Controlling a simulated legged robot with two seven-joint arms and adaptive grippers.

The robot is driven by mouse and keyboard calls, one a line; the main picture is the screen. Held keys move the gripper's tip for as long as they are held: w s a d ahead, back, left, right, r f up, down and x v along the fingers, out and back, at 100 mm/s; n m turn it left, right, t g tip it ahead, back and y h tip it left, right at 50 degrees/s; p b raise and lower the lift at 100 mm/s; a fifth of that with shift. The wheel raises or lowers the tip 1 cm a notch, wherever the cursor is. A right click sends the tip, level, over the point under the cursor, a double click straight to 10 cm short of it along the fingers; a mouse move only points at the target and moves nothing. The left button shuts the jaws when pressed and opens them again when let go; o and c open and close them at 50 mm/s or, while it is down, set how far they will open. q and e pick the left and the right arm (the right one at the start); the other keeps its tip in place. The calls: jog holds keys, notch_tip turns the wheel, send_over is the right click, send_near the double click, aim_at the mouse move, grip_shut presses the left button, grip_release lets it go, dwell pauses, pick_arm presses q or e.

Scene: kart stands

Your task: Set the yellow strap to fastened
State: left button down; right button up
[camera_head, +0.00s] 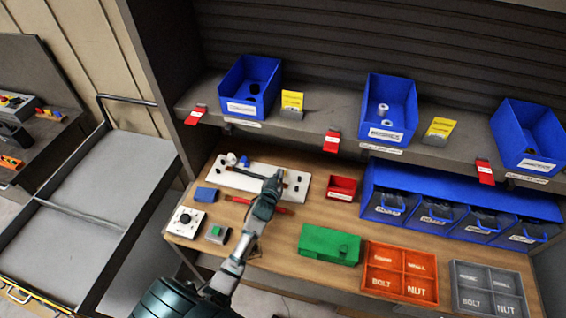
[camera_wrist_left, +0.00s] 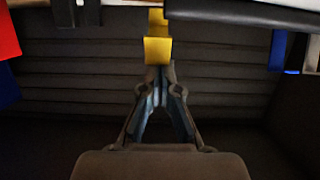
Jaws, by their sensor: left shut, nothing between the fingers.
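The white board (camera_head: 296,199) lies on the wooden workbench with a dark bar (camera_head: 252,174) across it. My left gripper (camera_head: 275,183) is over the right part of the board, at the end of the dark bar. In the left wrist view, a yellow piece (camera_wrist_left: 158,49), probably the yellow strap, is directly beyond the closed fingertips of my left gripper (camera_wrist_left: 158,72). I cannot tell whether they touch. A dark bar (camera_wrist_left: 240,14) runs right from the yellow piece. In the head view the gripper mostly hides this spot. My right gripper is out of view.
A red bin (camera_head: 342,187), green box (camera_head: 329,244), orange tray (camera_head: 399,270) and grey tray (camera_head: 487,287) stand to the right. A control box (camera_head: 186,219) is at the left. Blue bins (camera_head: 388,105) line the shelf above. The cart (camera_head: 93,197) at the left is empty.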

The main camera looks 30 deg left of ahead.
pick_arm(q)
jog(key=shift+s+d+f, duration=0.1)
jog(key=shift+s, duration=0.3)
jog(key=shift+s+d+f+p, duration=0.1)
jog(key=shift+s+f+p, duration=0.15)
jog(key=shift+f+p, duration=0.05)
jog(key=shift+f, duration=0.1)
jog(key=shift+s, duration=0.1)
jog(key=v, duration=1.2)
jog(key=shift+f, duration=0.15)
